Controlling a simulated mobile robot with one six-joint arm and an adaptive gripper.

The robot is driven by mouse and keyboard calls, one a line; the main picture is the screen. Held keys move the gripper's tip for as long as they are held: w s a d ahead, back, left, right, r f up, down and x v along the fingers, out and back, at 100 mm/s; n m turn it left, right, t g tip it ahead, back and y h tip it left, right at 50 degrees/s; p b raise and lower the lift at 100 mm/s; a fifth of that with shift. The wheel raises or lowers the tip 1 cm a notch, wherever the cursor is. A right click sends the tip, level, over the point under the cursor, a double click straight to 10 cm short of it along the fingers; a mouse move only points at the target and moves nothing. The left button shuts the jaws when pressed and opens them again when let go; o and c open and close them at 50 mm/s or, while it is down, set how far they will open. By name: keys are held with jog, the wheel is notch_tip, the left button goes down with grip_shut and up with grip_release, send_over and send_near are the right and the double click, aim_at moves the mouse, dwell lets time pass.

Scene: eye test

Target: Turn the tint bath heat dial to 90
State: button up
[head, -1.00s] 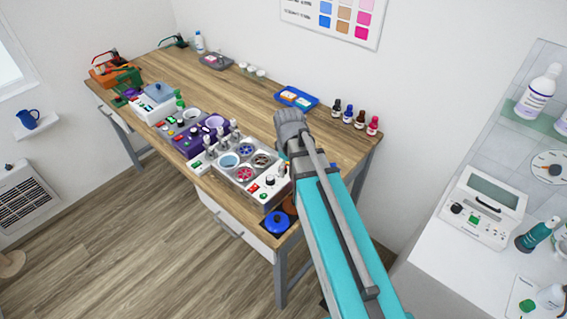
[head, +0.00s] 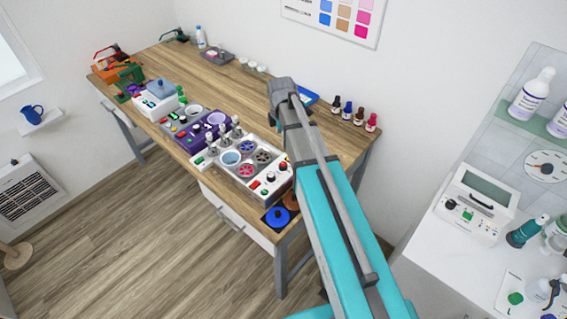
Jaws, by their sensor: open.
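The tint bath appears to be the white unit with several round tint wells (head: 284,182) near the right front of the wooden bench. Its wells look light blue, pink and grey. A small black knob (head: 270,177) on its right-hand panel, near red and green controls, is probably the heat dial. Its pointer and any numbers are too small to read. My teal arm reaches up from the bottom, just right of the bath. Its grey end shows over the back half of the bench.
Silver-topped bottles (head: 224,141) stand at the bath's back left, beside a purple unit (head: 196,140). A blue-lidded pot (head: 277,217) is at the front right corner. Small dark and red bottles (head: 360,117) line the back edge. The middle back of the bench (head: 235,95) is clear.

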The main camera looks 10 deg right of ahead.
aim_at(283, 163)
jog(key=shift+f, duration=0.15)
jog(key=f+b, duration=1.3)
jog(key=shift+s+f+b, duration=0.2)
jog(key=shift+s+b, duration=0.05)
jog(key=shift+b, duration=0.15)
dwell(0.6)
jog(key=c, duration=1)
jog(key=shift+d, duration=0.2)
grip_shut()
jog(key=shift+a, duration=0.15)
